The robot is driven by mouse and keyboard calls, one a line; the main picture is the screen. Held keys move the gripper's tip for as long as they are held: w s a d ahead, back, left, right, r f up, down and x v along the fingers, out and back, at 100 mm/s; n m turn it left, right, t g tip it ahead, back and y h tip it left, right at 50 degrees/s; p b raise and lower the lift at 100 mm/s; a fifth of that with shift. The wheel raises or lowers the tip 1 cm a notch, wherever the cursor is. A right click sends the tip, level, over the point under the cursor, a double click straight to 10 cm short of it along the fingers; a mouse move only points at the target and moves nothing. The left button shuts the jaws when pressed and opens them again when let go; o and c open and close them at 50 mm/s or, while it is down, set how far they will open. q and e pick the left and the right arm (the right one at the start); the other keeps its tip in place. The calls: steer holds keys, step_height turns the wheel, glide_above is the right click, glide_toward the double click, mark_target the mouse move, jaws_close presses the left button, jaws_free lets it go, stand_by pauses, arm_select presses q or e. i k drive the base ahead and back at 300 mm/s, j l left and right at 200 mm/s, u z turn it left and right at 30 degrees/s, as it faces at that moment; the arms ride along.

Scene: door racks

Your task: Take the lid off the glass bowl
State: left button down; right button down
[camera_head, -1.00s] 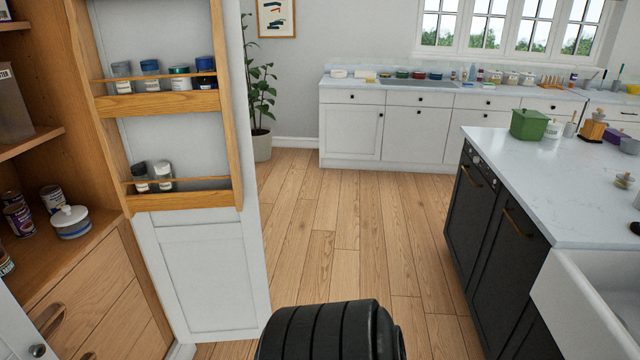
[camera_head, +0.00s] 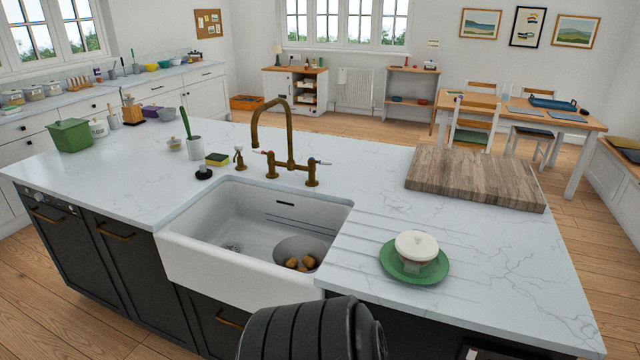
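A small bowl (camera_head: 419,269) with a pale, rounded lid (camera_head: 417,246) stands on a green plate (camera_head: 391,265) on the right part of the island counter, right of the sink. The lid sits on top of the bowl. The bowl's sides look see-through, like glass, but it is small in the picture. Neither of my grippers shows in the head view.
The white sink (camera_head: 240,273) holds a bowl with brown round things (camera_head: 300,263). A brass tap (camera_head: 284,152) stands behind it. A wooden board (camera_head: 476,178) lies behind the plate. Counter (camera_head: 510,265) right of the plate is clear.

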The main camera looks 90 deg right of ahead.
mark_target(415, 245)
steer(key=z, duration=3.4)
steer(key=i+j, duration=0.15)
steer(key=i+j+z, duration=0.1)
steer(key=j, duration=0.2)
